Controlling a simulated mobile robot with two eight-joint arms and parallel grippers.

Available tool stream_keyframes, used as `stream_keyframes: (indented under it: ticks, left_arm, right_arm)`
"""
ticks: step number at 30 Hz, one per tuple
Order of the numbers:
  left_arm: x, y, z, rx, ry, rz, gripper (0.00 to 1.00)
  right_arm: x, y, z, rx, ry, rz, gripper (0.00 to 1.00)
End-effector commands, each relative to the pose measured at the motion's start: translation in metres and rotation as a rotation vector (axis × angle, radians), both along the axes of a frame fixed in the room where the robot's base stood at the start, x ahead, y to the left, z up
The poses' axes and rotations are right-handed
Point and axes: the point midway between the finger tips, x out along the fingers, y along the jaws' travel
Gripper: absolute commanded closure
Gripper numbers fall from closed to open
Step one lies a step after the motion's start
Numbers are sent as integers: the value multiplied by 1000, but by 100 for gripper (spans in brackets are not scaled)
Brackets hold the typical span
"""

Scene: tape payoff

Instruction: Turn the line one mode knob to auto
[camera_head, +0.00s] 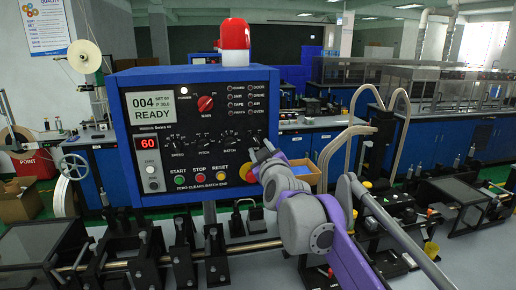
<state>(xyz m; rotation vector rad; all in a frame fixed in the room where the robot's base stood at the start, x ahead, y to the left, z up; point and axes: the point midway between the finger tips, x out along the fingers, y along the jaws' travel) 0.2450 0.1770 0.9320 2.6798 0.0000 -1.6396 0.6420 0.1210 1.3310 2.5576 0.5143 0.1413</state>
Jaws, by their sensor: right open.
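The blue-framed control box (123,150) stands left of centre with a black front panel. My purple and grey right arm comes in from the lower right. My left gripper is not in view.
A display (151,107) reads READY. START (180,180), STOP (200,178) and RESET (219,171) buttons line the panel's lower edge, below several small dials. A red beacon (235,34) tops the box. Black fixtures and a metal rail (240,247) lie in front.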

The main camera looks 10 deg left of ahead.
Motion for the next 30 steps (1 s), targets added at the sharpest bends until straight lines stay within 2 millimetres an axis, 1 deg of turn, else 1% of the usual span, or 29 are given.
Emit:
stream_keyframes:
  ticks: [1,3,6,10,15,25,26,28,29,30]
  left_arm:
    - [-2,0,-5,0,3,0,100]
    - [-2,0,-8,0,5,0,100]
    - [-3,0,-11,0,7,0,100]
    - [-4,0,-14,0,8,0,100]
    - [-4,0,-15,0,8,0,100]
    - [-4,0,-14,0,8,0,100]
    - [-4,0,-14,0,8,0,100]
    - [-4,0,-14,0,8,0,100]
    - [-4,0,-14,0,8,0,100]
    - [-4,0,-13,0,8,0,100]
  right_arm:
    - [-11,-4,-3,0,2,0,55]
    - [-23,-9,-2,1,2,0,55]
    - [-38,-16,-2,2,1,0,55]
    - [-52,-22,-1,0,0,0,55]
    - [-61,-26,0,0,0,-1,55]
    - [-62,-27,-1,0,2,0,55]
    - [-63,-28,-3,1,8,-1,55]
    - [-67,-37,-13,4,39,-1,55]
    - [-71,-43,-20,6,64,-1,55]
    - [-77,-54,-33,10,106,-4,55]
